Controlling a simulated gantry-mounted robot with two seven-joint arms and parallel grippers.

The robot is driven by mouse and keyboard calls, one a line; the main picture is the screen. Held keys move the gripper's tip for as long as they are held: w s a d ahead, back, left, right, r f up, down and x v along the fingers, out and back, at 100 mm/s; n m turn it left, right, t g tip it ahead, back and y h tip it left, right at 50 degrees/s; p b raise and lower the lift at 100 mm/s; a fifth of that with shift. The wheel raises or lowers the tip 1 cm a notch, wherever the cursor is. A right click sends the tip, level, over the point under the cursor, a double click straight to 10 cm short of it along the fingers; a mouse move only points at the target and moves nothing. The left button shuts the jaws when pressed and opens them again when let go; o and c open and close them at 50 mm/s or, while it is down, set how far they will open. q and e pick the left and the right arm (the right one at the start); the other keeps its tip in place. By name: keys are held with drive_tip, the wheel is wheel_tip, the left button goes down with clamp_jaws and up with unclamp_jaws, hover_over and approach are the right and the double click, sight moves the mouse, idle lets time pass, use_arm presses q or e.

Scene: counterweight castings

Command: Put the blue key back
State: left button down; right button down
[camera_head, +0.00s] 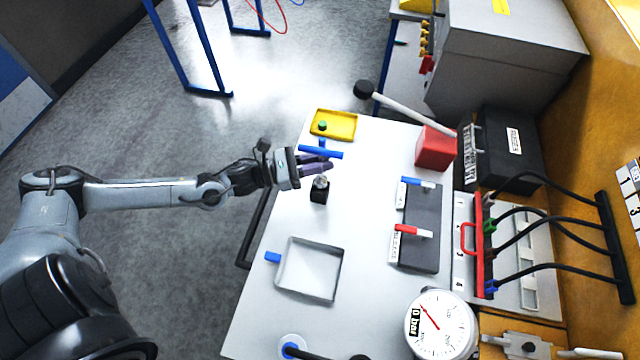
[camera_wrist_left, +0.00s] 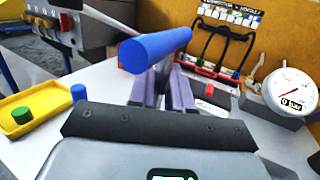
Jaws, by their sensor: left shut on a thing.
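My left gripper (camera_head: 314,165) is shut on a round blue bar, which I take to be the blue key (camera_head: 321,152). In the left wrist view the blue key (camera_wrist_left: 155,49) lies crosswise at the fingertips, with a grey part below it; its lower end is hidden. The gripper is above the far left of the white table, near a black block with a grey knob (camera_head: 319,190). A dark panel (camera_head: 424,209) to the right bears a blue-and-white piece (camera_head: 418,182) and a red-and-white piece (camera_head: 413,230). My right gripper is not in view.
A yellow tray (camera_head: 348,133) with a green cylinder (camera_head: 322,126) is at the far edge. A small blue cylinder (camera_wrist_left: 79,92) stands beside it. A square frame (camera_head: 287,281), a gauge (camera_head: 441,323) and a red block (camera_head: 435,148) stand around. The table's middle is clear.

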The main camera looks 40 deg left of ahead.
sight(318, 178)
use_arm(q)
drive_tip(key=shift+f+b, duration=0.4)
drive_tip(key=shift+f, duration=3)
drive_tip(key=shift+f, duration=0.2)
drive_tip(key=c, duration=1.1)
unclamp_jaws()
drive_tip(key=shift+o, duration=0.2)
drive_tip(key=shift+r, duration=0.3)
drive_tip(key=p+v, duration=0.1)
drive_tip(key=v, duration=1.1)
drive_tip(key=shift+f, duration=0.15)
